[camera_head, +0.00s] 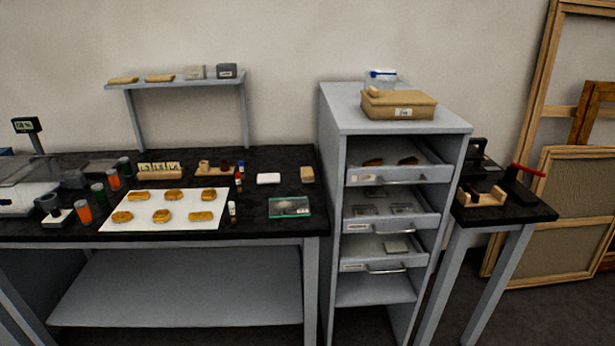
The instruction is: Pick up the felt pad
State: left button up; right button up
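I cannot tell for sure which thing is the felt pad. One flat, pale square piece (396,246) lies in the lowest open drawer (357,256) of the grey cabinet. A small white block (268,178) lies on the black worktop, behind the green-edged glass plate (275,208). A tan block (307,174) lies to its right. Neither of my grippers is in view.
A white sheet (165,223) with several golden fragments covers the worktop's middle. Jars and small bottles stand around it. Three cabinet drawers are pulled out. A tan box (399,105) sits on the cabinet (340,97). A side table (515,215) and frames stand right.

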aim_at(306, 174)
jog(key=i+j+z, duration=0.1)
jog(key=j, duration=0.25)
jog(key=i+j, duration=0.3)
jog(key=i+j+z, duration=0.15)
jog(key=j, duration=0.25)
